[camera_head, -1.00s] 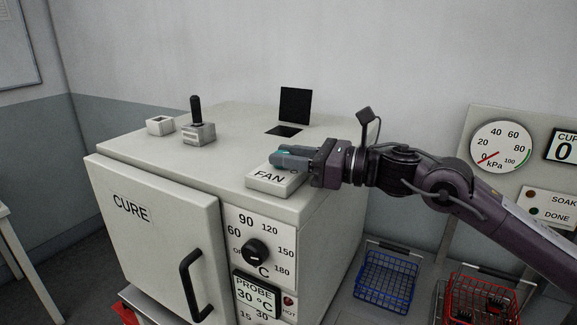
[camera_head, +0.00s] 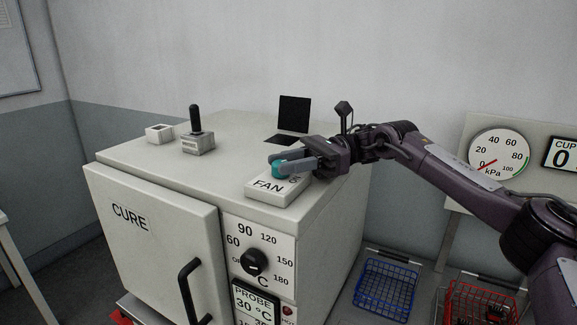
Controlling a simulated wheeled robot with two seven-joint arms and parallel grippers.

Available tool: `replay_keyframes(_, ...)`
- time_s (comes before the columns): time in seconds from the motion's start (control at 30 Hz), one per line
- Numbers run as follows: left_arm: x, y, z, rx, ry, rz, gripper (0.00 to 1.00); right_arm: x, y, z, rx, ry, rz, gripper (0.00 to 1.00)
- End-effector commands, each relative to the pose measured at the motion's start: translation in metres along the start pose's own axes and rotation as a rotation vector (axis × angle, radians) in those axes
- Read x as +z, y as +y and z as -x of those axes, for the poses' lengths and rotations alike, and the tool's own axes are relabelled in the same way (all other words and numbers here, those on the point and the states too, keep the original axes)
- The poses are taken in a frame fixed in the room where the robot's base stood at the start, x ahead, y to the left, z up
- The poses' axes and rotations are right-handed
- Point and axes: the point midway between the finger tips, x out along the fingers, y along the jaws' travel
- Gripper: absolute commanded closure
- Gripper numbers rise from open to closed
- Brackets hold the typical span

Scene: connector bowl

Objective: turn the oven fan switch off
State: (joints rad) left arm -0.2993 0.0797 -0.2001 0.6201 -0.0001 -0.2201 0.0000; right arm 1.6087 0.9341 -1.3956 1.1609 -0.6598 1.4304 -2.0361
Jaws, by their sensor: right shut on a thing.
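The fan switch box (camera_head: 268,197), white and marked FAN, lies on top of the oven (camera_head: 150,170) near its right front edge. A teal knob (camera_head: 281,168) stands up from the box. My right gripper (camera_head: 290,165) reaches in from the right, low over the box, with its grey fingers on either side of the teal knob and shut on it. The gripper hides part of the box's lettering on the right. My left gripper is not in view.
A block with a black upright handle (camera_head: 196,130) and a small white open box (camera_head: 159,133) stand on the oven's left part. A black open flap (camera_head: 294,113) is behind my gripper. Blue (camera_head: 385,288) and red (camera_head: 480,310) wire baskets sit lower right.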

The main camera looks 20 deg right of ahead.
Motion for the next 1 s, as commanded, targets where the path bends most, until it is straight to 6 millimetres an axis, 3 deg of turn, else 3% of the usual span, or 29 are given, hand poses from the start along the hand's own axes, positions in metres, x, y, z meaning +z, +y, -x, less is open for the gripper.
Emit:
replay_keyframes(0.5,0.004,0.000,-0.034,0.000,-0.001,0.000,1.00,-0.003,-0.005,-0.002,0.301,-0.002,0.004,0.93)
replay_keyframes(1.0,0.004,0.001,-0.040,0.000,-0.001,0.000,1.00,0.000,-0.006,-0.002,0.383,-0.002,0.000,0.93)
